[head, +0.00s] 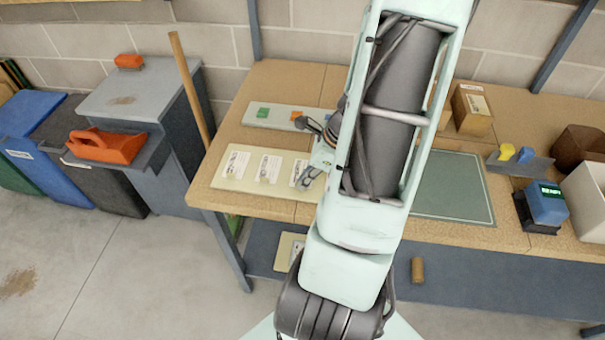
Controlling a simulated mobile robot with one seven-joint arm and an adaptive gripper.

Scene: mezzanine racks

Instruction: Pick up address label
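Several white printed labels lie on a cream board (231,184) at the left of the workbench. The left label (236,164), the middle label (269,168) and the right label (299,171) sit in a row; their print is too small to read, so I cannot tell which is the address label. My gripper (306,151) is over the right end of the board, near the right label. Its dark fingers look spread apart with nothing seen between them. My arm hides part of the gripper and the bench behind it.
Behind the board lies a pale strip with a green block (263,113) and an orange block (296,116). Right of my arm are a green mat (455,190), a cardboard box (471,112), a blue device (546,204) and a white bin (589,200). A wooden pole (188,85) stands left of the bench.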

